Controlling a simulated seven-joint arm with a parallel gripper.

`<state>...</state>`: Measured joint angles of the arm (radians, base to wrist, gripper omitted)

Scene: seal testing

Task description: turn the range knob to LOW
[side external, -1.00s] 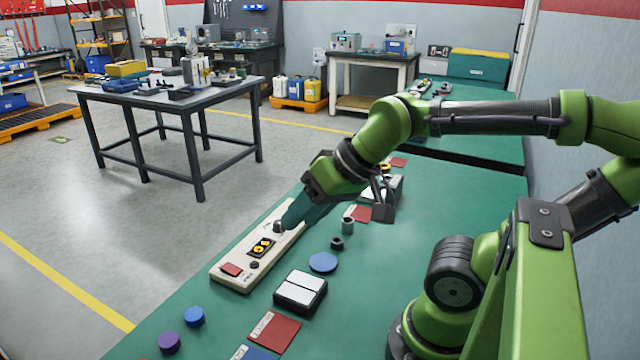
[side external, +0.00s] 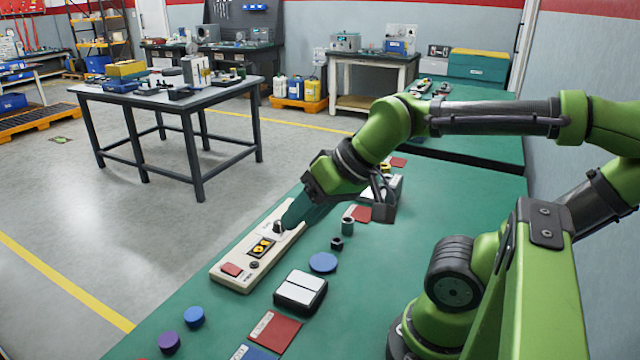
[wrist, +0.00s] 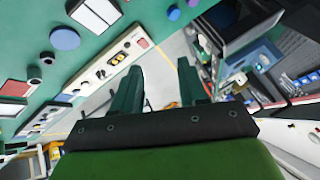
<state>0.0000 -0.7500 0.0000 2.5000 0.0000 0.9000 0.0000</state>
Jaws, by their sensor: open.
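A long cream panel (side external: 228,278) lies on the green bench in the side view. A grey knob (side external: 278,227) stands near its far end; I cannot read its setting. A black window with yellow marks (side external: 261,247), a small black button (side external: 254,265) and a red patch (side external: 232,269) lie along the panel. My gripper (side external: 291,217) points down at the grey knob, its dark green fingertips close beside or around it; contact is unclear. In the wrist view my gripper (wrist: 160,67) has its two fingers apart, and the panel (wrist: 84,86) lies left of them.
A black-framed box with white pads (side external: 300,291), a blue disc (side external: 323,262) and a small black ring (side external: 337,243) are on the bench right of the panel. A grey-green cylinder (side external: 347,225) and red card (side external: 358,213) are near my wrist. Blue and purple caps lie in front.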

